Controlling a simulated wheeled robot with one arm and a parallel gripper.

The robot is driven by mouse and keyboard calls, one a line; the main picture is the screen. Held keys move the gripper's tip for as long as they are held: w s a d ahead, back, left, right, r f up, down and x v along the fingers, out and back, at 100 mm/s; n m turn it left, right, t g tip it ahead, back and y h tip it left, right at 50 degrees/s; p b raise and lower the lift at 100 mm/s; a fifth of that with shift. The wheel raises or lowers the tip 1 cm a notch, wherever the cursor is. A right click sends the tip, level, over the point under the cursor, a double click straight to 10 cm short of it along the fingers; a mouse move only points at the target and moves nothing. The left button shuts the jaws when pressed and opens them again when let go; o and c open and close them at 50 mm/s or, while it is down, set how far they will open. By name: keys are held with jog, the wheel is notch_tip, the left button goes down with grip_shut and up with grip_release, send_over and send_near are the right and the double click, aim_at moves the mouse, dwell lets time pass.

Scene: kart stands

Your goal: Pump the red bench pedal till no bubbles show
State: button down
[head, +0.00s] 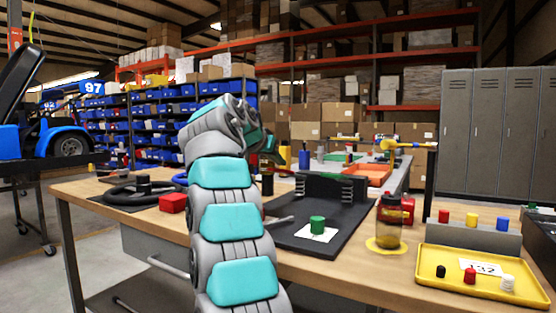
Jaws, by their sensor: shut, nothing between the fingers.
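A red block (172,203) lies on the wooden bench left of my arm; I cannot tell if it is the pedal. Another red item (407,211) stands partly hidden behind a clear jar (389,226). The jar has a dark cap, holds amber liquid and stands on a yellow disc. It is too small to tell if bubbles show. My arm rises in front of the bench and bends away, so its forearm hides part of the bench. My gripper (276,158) shows only as a small dark end behind the wrist, above the bench, shut and empty, apart from both red items.
A black tray (340,240) holds a green cylinder (317,224) on a white card. A yellow tray (428,262) with small caps is at front right. Coloured cylinders stand on a grey block (430,229). Black rings (140,190) lie left. A kart (65,140) stands far left.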

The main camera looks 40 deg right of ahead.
jog(key=shift+a+f, duration=0.1)
jog(key=shift+f, duration=0.15)
dwell(0.3)
